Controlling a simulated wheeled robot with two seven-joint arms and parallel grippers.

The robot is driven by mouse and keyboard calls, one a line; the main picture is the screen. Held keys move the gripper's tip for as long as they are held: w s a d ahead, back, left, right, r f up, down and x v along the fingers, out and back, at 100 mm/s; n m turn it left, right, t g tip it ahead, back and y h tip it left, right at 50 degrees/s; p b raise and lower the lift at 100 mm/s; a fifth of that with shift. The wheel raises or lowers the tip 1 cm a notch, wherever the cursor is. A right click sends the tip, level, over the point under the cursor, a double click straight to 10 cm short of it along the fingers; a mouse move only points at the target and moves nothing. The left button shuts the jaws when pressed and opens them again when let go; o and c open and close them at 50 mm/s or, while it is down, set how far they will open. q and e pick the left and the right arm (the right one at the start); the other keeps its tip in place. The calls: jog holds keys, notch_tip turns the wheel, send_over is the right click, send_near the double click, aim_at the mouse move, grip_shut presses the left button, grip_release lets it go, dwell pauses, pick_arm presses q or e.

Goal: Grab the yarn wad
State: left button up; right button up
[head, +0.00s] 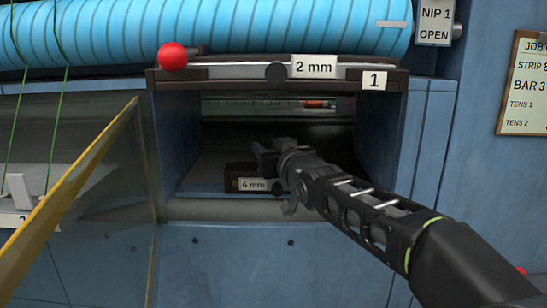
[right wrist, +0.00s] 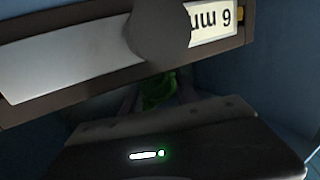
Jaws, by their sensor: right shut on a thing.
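My right arm reaches into the open bay under the blue roller, and its gripper (head: 264,153) is inside the dark opening. The fingertips are dim and partly hidden behind the wrist in the head view. In the right wrist view a green yarn wad (right wrist: 160,91) shows at the gripper's fingers, just beyond the dark gripper body, and the gripper is shut on it. Most of the wad is hidden by the gripper body and the bar above it. I cannot make out the wad in the head view. My left gripper is not in view.
A bar labelled 6 mm (head: 255,185) lies low in the bay, close to my gripper. A 2 mm bar (head: 235,72) with a red ball (head: 173,57) crosses above the opening. Blue side walls (head: 427,120) bound it. A clear yellow-edged panel (head: 100,150) stands left.

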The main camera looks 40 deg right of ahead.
grip_shut()
jog(key=shift+r, duration=0.85)
notch_tip(320, 180, up, 2)
jog(key=shift+r+b, duration=0.1)
jog(key=shift+b, duration=0.25)
jog(key=f+b+v, duration=0.1)
jog(key=b+v, duration=0.3)
jog(key=v, duration=1.4)
jog(key=shift+f+b, duration=0.15)
jog(key=shift+b, duration=0.25)
